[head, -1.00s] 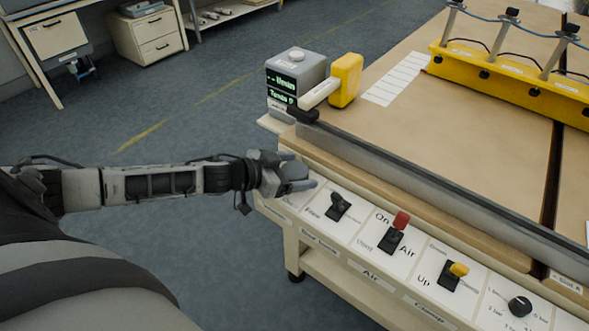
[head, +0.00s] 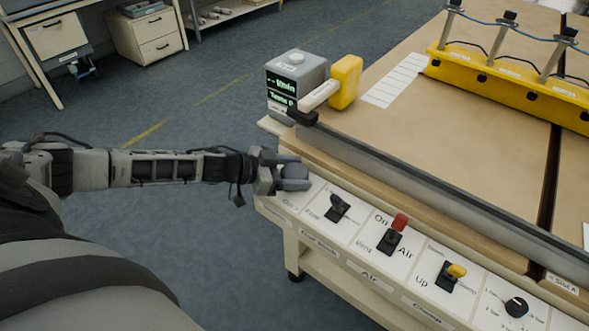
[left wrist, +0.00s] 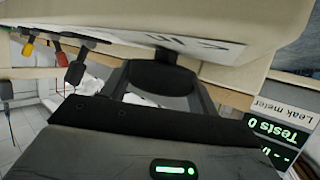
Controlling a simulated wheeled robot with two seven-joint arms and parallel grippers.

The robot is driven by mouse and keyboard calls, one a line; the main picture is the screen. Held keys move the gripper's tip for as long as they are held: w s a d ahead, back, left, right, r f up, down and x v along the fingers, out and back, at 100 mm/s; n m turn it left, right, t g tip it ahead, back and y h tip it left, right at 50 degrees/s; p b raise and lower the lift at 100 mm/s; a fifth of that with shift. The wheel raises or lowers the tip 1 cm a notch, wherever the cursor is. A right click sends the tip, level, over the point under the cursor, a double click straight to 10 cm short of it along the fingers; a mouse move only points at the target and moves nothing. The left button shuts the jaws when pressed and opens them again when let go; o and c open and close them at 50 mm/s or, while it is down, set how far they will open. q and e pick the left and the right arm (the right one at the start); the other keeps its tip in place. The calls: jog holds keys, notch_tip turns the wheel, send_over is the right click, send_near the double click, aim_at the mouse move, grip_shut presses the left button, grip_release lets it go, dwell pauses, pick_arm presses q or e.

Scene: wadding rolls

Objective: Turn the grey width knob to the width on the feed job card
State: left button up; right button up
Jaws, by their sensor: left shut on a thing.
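My left gripper (head: 290,178) is at the left end of the sloping control panel, shut on a grey knob (head: 294,171). The gripper covers part of the knob and its scale, so I cannot read its setting. In the left wrist view the knob (left wrist: 163,76) is a dark rounded shape between the fingers (left wrist: 165,98), against the panel. I see no feed job card that I can read. My right gripper is not in view.
Right along the panel are a black lever (head: 338,208), a red lever (head: 396,230), a yellow lever (head: 452,272) and a black knob (head: 516,307). A grey meter (head: 300,72) with green text stands at the table corner, beside a yellow block (head: 346,80).

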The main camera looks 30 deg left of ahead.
pick_arm(q)
jog(key=shift+w+a+m+g+h, duration=0.1)
jog(key=shift+w+m+g+h, duration=0.05)
jog(key=shift+m+g+h, duration=0.75)
jog(key=m+g+h+b, duration=0.1)
jog(key=m+g+b, duration=0.1)
jog(key=shift+f+m+h, duration=0.15)
jog(key=shift+m+h, duration=0.15)
jog(key=shift+m+g+b, duration=0.35)
jog(key=shift+m+g, duration=0.05)
jog(key=shift+m+g+h+b, duration=0.4)
jog(key=shift+m+g+b, duration=0.1)
jog(key=shift+g+b, duration=0.1)
jog(key=shift+m+g+b, duration=0.4)
jog(key=shift+g, duration=0.1)
jog(key=shift+m+g, duration=0.3)
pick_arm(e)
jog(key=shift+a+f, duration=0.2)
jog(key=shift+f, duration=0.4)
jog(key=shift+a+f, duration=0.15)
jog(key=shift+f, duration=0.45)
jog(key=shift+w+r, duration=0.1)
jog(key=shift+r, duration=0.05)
